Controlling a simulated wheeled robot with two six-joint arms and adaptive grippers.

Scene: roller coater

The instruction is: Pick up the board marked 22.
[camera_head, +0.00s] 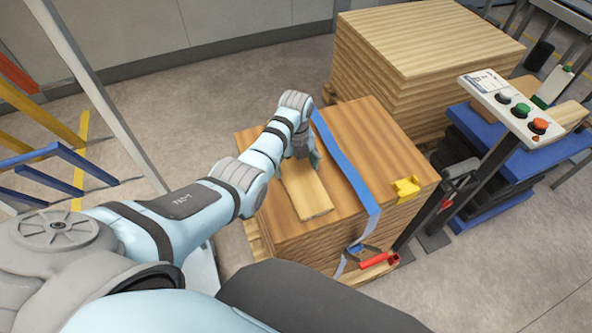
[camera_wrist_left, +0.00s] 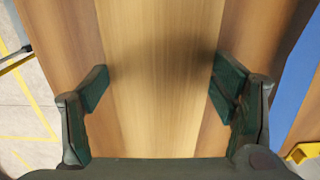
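A light wooden board (camera_head: 309,190) lies on top of the front stack of brown boards (camera_head: 377,134). No number is legible on it in either view. My left gripper (camera_head: 306,152) is over the far part of this board, pointing down. In the left wrist view the light board (camera_wrist_left: 155,110) runs lengthwise between the two fingers of my left gripper (camera_wrist_left: 160,88). The fingers are spread apart, one near each long edge. I cannot tell whether they touch the board. My right gripper is not in view.
A blue strap (camera_head: 346,166) crosses the front stack, with a yellow corner piece (camera_head: 405,188) and a red-handled tool (camera_head: 374,261) at its right side. A taller pale stack (camera_head: 430,38) stands behind. A button panel (camera_head: 513,107) stands at right.

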